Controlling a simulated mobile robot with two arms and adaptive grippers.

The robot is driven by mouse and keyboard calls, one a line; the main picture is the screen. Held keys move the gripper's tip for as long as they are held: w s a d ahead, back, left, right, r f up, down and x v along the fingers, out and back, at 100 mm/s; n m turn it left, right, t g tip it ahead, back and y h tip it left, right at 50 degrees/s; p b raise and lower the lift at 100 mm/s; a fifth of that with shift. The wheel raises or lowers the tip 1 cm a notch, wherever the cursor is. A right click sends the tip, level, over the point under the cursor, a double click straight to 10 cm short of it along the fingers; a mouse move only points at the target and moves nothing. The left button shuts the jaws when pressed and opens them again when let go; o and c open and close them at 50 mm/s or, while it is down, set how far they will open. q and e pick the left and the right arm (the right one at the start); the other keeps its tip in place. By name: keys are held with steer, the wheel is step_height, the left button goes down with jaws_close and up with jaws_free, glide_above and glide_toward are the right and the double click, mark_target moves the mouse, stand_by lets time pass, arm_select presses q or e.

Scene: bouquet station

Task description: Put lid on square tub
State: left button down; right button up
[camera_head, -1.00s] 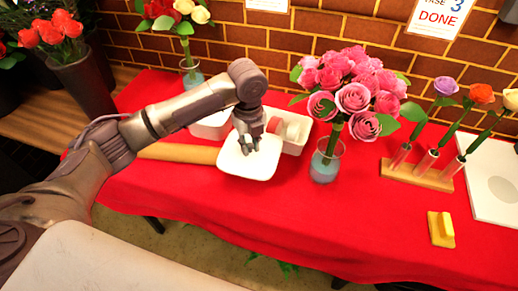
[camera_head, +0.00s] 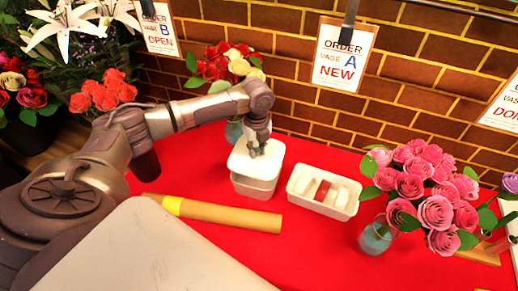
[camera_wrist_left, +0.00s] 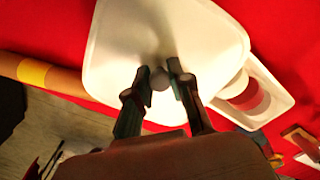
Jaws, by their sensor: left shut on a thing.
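The white lid (camera_head: 243,162) is a flat square with rounded corners, held over the white square tub (camera_head: 256,186). My left gripper (camera_head: 256,151) is shut on the lid's knob from above. In the left wrist view the lid (camera_wrist_left: 130,40) fills the upper middle, with the knob (camera_wrist_left: 159,78) between the fingers. The tub is hidden under the lid there. My right gripper is not in view.
A white divided tray (camera_head: 324,191) with a red item stands right of the tub. A brown paper roll with a yellow band (camera_head: 225,214) lies in front. Pink roses in a glass vase (camera_head: 376,236) stand at right. Another vase (camera_head: 234,132) stands behind.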

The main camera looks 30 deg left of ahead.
arm_select(q)
steer(key=shift+f+b, duration=0.75)
steer(key=shift+f, duration=0.15)
step_height(320, 180, down, 2)
steer(key=b, duration=0.2)
steer(key=shift+a+f+b, duration=0.1)
steer(key=shift+a+b, duration=0.05)
steer(key=shift+b, duration=0.15)
steer(key=shift+f, duration=0.9)
steer(key=shift+r, duration=0.1)
steer(key=shift+p, duration=0.7)
steer(key=shift+f+p, duration=0.2)
steer(key=shift+p, duration=0.15)
